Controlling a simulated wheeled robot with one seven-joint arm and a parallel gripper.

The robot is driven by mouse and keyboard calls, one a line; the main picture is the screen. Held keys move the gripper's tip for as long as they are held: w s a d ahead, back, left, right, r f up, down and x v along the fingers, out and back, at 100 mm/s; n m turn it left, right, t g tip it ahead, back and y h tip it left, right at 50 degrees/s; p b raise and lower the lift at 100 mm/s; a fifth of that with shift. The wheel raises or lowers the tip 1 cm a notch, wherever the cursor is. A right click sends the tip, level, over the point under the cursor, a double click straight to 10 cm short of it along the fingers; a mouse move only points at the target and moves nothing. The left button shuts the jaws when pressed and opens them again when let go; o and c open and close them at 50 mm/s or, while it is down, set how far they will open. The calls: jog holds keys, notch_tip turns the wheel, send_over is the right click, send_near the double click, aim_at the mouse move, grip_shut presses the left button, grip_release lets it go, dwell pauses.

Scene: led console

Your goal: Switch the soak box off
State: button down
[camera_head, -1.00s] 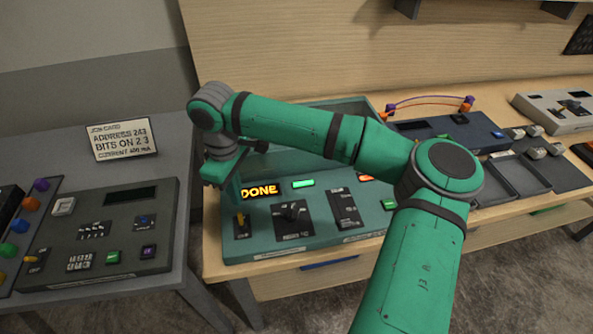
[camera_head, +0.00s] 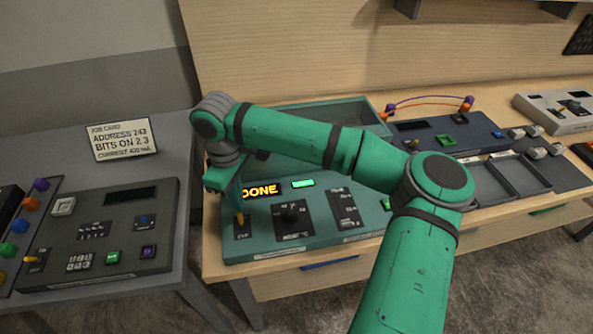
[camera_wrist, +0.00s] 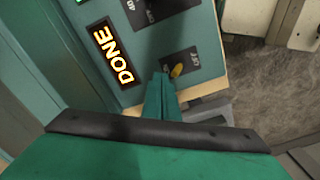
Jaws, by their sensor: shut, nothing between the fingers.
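The soak box (camera_head: 330,228) is a teal console on the wooden bench. Its display (camera_head: 261,190) reads "DONE" in amber, and a green light (camera_head: 303,183) is lit beside it. A yellow toggle switch (camera_head: 240,219) sits on a dark plate at its front left corner; it also shows in the wrist view (camera_wrist: 177,70). My gripper (camera_wrist: 163,80) is shut and empty, with its tips right beside the yellow toggle. I cannot tell whether they touch it. In the head view my gripper (camera_head: 236,203) hangs just above the switch and partly covers the display's left end.
A black knob (camera_head: 291,212) and a slider panel (camera_head: 346,208) lie right of the toggle. A grey console (camera_head: 100,240) and a job card (camera_head: 122,139) stand on the left table, across a gap. A dark blue console (camera_head: 445,133) stands at the back right.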

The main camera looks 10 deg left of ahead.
jog(key=shift+f, duration=0.5)
jog(key=shift+s+d, duration=0.25)
jog(key=shift+s, duration=0.25)
jog(key=shift+s+d, duration=0.1)
jog(key=shift+s, duration=0.2)
jog(key=shift+s+d, duration=0.1)
jog(key=shift+s, duration=0.05)
dwell(0.4)
notch_tip(320, 180, up, 7)
jog(key=shift+w, duration=0.4)
dwell(0.5)
jog(key=shift+a, duration=0.2)
